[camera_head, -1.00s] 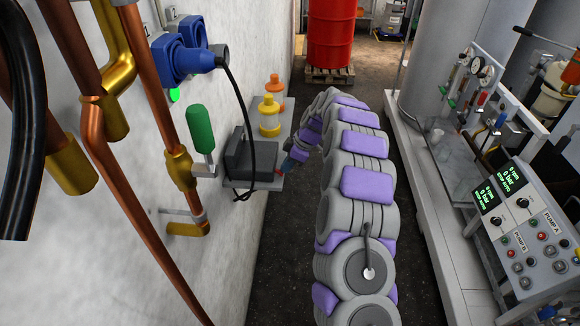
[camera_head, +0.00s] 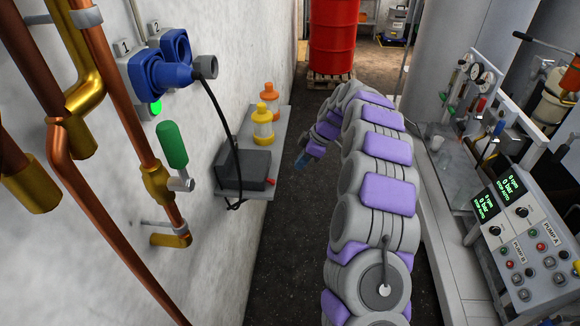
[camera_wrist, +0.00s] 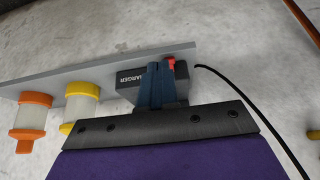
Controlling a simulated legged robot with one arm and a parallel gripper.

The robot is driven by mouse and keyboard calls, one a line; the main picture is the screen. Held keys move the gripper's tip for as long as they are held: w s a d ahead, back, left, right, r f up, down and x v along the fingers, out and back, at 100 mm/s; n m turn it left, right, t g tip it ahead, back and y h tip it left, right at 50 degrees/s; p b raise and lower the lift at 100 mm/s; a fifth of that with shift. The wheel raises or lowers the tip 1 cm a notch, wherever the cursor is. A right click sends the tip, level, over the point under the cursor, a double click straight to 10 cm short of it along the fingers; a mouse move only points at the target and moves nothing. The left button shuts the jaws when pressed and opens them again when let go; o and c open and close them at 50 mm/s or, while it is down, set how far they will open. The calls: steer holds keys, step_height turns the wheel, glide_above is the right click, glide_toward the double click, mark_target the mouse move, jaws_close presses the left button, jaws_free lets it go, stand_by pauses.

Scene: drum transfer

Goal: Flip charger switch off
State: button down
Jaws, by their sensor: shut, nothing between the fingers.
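The charger (camera_head: 243,170) is a dark grey box on the wall shelf. It has a small red switch (camera_head: 270,181) on its right end. In the wrist view the charger (camera_wrist: 128,76) carries the word CHARGER, and the red switch (camera_wrist: 171,61) shows just past the fingertips. My gripper (camera_head: 301,163) is right of the shelf, over the aisle, with a clear gap to the switch. In the wrist view my gripper (camera_wrist: 156,68) is shut and empty, its fingers covering part of the charger. I cannot tell whether the switch is on or off.
The grey shelf (camera_head: 258,193) also holds yellow (camera_head: 262,125) and orange (camera_head: 270,96) capped bottles. A black cable (camera_head: 222,112) runs from the blue wall socket (camera_head: 165,75) to the charger. Copper pipes (camera_head: 118,110) stand at left. A pump panel (camera_head: 525,230) is at right.

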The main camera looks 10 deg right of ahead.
steer(key=shift+s+d+r, duration=0.8)
steer(key=shift+d+r, duration=0.55)
steer(key=shift+d, duration=0.6)
steer(key=s+a+r+m+g, duration=0.1)
steer(key=s+a+r+m, duration=0.1)
steer(key=s+a+r, duration=0.3)
steer(key=s+a+r+m+h, duration=0.1)
steer(key=s+a+r, duration=0.15)
steer(key=s, duration=0.45)
steer(key=s+a+r+m+g, duration=0.1)
steer(key=s+a+r+m, duration=0.1)
steer(key=s+a, duration=0.4)
steer(key=s+d+f+m+h, duration=0.1)
steer(key=s+m, duration=0.2)
steer(key=s, duration=0.7)
steer(key=s+f+m+g+h, duration=0.1)
steer(key=s+m, duration=0.2)
steer(key=s, duration=0.7)
steer(key=s+d+m+h, duration=0.1)
steer(key=s+m+h, duration=0.1)
steer(key=s, duration=0.9)
steer(key=shift+d+f+m+p, duration=0.35)
steer(key=shift+f+m+p, duration=0.05)
steer(key=shift+m, duration=0.3)
steer(key=shift+d, duration=0.25)
